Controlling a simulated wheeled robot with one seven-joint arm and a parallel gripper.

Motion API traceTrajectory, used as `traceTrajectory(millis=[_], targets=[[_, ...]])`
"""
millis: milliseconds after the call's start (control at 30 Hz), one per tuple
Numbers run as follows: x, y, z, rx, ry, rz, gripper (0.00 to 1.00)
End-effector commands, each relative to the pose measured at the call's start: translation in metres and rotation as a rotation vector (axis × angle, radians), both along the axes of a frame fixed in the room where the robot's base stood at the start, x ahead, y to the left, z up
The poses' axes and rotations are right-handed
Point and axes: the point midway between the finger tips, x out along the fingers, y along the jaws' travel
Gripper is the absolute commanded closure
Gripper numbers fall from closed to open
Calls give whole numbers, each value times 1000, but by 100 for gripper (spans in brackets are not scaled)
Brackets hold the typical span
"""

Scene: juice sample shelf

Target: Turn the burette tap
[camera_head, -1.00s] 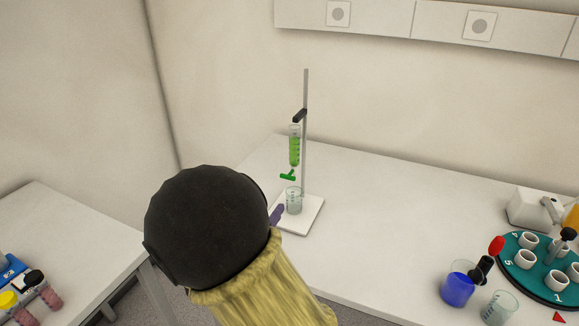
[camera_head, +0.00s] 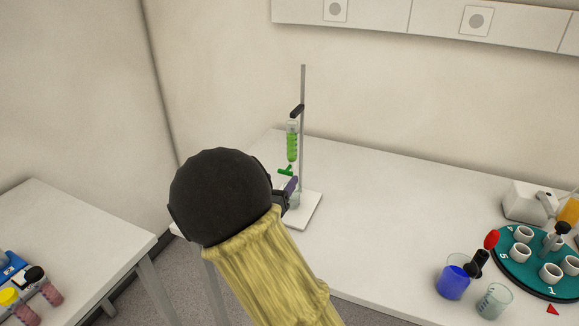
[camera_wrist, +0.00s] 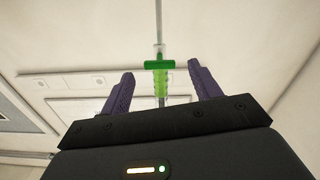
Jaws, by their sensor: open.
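The burette (camera_head: 292,143) holds green liquid and hangs upright from a clamp on a metal stand (camera_head: 303,100). Its green tap (camera_head: 286,171) sits at its lower end, with its bar crosswise. In the wrist view the tap (camera_wrist: 159,65) shows between and beyond the two purple fingers of my gripper (camera_wrist: 160,84), which are apart with nothing held. In the head view my gripper (camera_head: 290,187) is just below the tap, in front of the stand. A beaker (camera_head: 295,201) under the burette is mostly hidden by the gripper.
The white stand base (camera_head: 305,212) rests on the white bench. At the right are a beaker of blue liquid (camera_head: 453,283), an empty beaker (camera_head: 494,300) and a teal round rack (camera_head: 515,275). The bench between stand and rack is clear.

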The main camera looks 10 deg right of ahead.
Motion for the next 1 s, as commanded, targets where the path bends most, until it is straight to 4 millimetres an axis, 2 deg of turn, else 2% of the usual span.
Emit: traceTrajectory(millis=[200,400,533,800,1000], targets=[[32,-24,0,-2,1,-3,37],[55,-41,0,-2,1,-2,37],[62,-45,0,-1,0,0,37],[62,-45,0,-1,1,0,37],[62,-45,0,-1,1,1,77]])
